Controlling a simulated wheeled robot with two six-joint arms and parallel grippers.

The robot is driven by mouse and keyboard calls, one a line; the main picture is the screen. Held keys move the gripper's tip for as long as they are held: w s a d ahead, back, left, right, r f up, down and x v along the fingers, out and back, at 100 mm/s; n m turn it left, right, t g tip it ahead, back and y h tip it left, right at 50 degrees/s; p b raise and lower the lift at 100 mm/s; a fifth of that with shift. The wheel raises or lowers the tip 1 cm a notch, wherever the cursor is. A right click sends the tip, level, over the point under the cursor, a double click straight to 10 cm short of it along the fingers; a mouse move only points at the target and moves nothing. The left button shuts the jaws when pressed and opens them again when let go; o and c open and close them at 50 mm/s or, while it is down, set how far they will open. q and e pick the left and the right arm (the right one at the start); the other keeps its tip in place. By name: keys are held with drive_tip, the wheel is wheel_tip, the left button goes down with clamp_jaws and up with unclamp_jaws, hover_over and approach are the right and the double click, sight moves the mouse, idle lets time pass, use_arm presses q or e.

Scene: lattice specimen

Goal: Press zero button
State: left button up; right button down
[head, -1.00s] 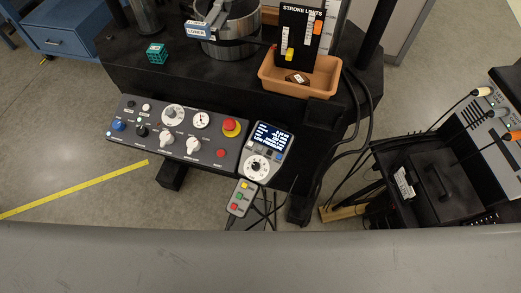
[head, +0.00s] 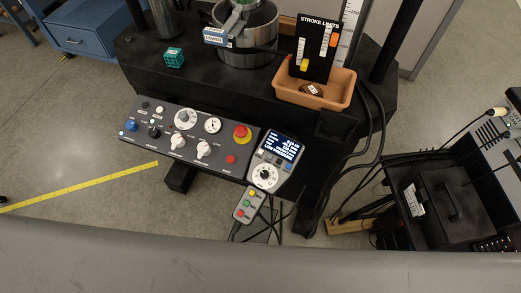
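The grey control panel (head: 190,140) on the front of the machine carries a blue button (head: 131,125), a red emergency button (head: 242,133), a small red button (head: 230,159), two white knobs and two round dials. Beside it on the right is a display unit (head: 276,162) with a lit blue screen (head: 283,147), a few small keys and a white round dial (head: 264,176). Below hangs a pendant (head: 246,206) with yellow, green and red buttons. The labels are too small to read, so I cannot tell which button is zero. Neither gripper is recognisably in view.
An orange tray (head: 315,97) holds a small dark object, with a stroke limits board (head: 318,48) behind it. A teal lattice cube (head: 174,57) sits on the black machine bed. Cables hang at the right near a black cart (head: 447,200). A grey surface fills the bottom.

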use_arm(q)
drive_tip(key=c, duration=1.3)
clamp_jaws()
drive_tip(key=shift+a, duration=0.15)
idle(0.3)
